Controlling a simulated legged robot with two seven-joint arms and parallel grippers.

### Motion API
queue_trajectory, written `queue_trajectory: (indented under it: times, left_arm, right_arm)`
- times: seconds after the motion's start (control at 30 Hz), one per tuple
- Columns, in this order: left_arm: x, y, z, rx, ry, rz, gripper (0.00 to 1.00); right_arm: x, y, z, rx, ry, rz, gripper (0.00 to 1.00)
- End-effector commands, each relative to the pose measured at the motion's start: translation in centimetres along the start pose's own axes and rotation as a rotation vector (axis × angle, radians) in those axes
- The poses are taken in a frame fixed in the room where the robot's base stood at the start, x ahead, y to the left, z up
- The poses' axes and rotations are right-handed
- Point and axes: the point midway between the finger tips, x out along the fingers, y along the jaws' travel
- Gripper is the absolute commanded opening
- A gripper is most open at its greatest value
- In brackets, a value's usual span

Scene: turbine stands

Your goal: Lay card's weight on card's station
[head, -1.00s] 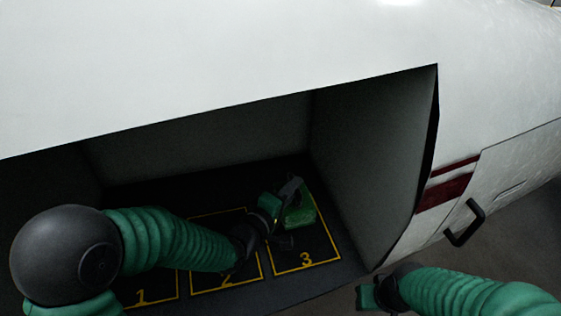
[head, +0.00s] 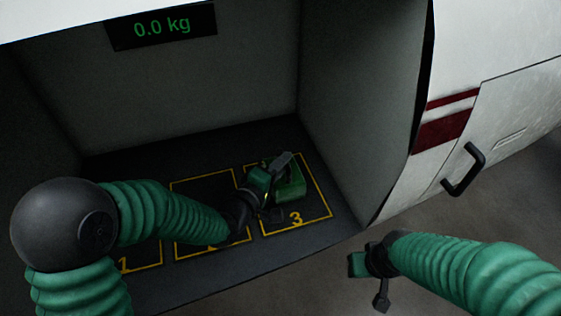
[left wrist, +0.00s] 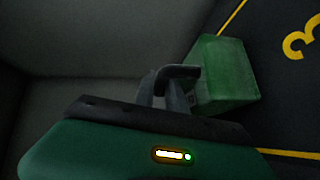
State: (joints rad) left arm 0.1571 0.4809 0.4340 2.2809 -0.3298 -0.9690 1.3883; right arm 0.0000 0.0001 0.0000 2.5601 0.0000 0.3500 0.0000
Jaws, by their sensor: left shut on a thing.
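A green block-shaped weight (head: 291,185) is over the yellow-outlined station 3 (head: 318,206) in the bay. In the left wrist view the weight (left wrist: 227,75) shows beside the dark gripper fingers, tilted in that picture. My left gripper (head: 280,163) is shut on the weight at its dark handle (left wrist: 180,72). Whether the weight's underside touches the floor is hard to tell. A display (head: 162,27) on the bay's back wall reads 0.0 kg. My right gripper (head: 372,272) is outside the bay at the lower right, away from the weight; its jaw opening is unclear. No card is in view.
Stations 2 (head: 205,184) and 1 (head: 148,254) lie to the left, partly behind my left arm, with no weight visible on them. The bay's right wall (head: 355,110) stands close to station 3. A dark door handle (head: 470,170) is outside on the right.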

Motion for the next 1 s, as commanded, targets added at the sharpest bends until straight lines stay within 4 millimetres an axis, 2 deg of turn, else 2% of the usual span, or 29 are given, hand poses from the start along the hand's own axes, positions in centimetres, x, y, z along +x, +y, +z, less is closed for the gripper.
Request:
queue_trajectory:
  times: [0.17,0.6,0.63,0.8,1.0]
  left_arm:
    - [0.03,0.36,-0.13,0.002,0.002,0.008,0.00]
    - [0.11,-0.16,-0.07,0.002,0.002,0.008,0.00]
    - [0.11,-0.10,-0.07,0.002,0.002,0.008,0.19]
    - [0.10,-0.20,-0.07,0.002,0.001,0.005,0.41]
    - [0.12,-0.33,-0.08,0.001,0.001,0.002,0.41]
  right_arm:
    - [-0.09,0.01,-0.03,0.000,0.000,0.000,0.36]
    - [0.26,0.00,0.05,0.000,0.000,0.000,0.36]
    - [0.22,0.00,0.04,0.000,0.000,0.000,0.36]
    - [0.20,0.00,0.04,0.000,0.000,0.000,0.36]
    - [0.21,0.00,0.05,0.000,0.000,0.000,0.36]
